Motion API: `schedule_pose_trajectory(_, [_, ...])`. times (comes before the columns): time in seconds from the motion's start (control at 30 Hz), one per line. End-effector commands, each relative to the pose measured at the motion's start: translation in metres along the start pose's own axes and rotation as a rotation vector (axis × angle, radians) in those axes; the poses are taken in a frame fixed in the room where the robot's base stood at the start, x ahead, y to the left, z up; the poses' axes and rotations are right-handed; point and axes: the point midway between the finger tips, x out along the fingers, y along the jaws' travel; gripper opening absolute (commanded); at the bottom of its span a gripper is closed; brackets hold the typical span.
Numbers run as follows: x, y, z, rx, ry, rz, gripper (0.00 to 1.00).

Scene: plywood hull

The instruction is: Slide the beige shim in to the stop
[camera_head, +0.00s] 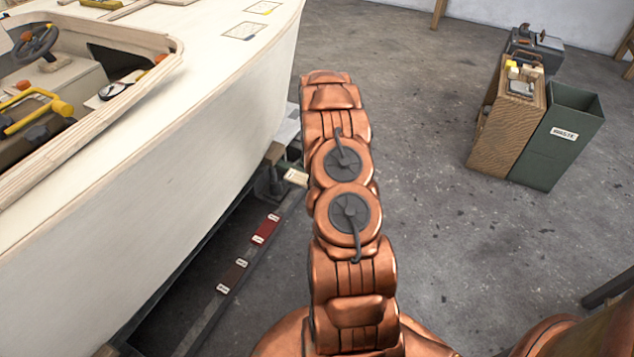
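A small beige block with a pale face (295,177), which looks like the beige shim, shows just left of my copper arm, beside the hull's lower edge. My arm covers the area to its right, so I cannot tell whether anything holds it. A dark support (270,182) stands close to its left, under the hull. The slot and its stop cannot be made out. My arm reaches up the middle of the view, and my gripper is hidden behind it.
The pale plywood hull (170,190) fills the left. A red labelled piece (266,229) and a brown labelled piece (232,275) lie along a dark rail below it. A green bin (558,140) and a wooden cabinet (508,115) stand at right. The floor between is clear.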

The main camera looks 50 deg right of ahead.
Motion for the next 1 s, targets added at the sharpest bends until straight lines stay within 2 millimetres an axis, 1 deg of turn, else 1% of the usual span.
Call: schedule_pose_trajectory(1.0, [0.014,0.028,-0.026,0.0,-0.002,-0.003,0.19])
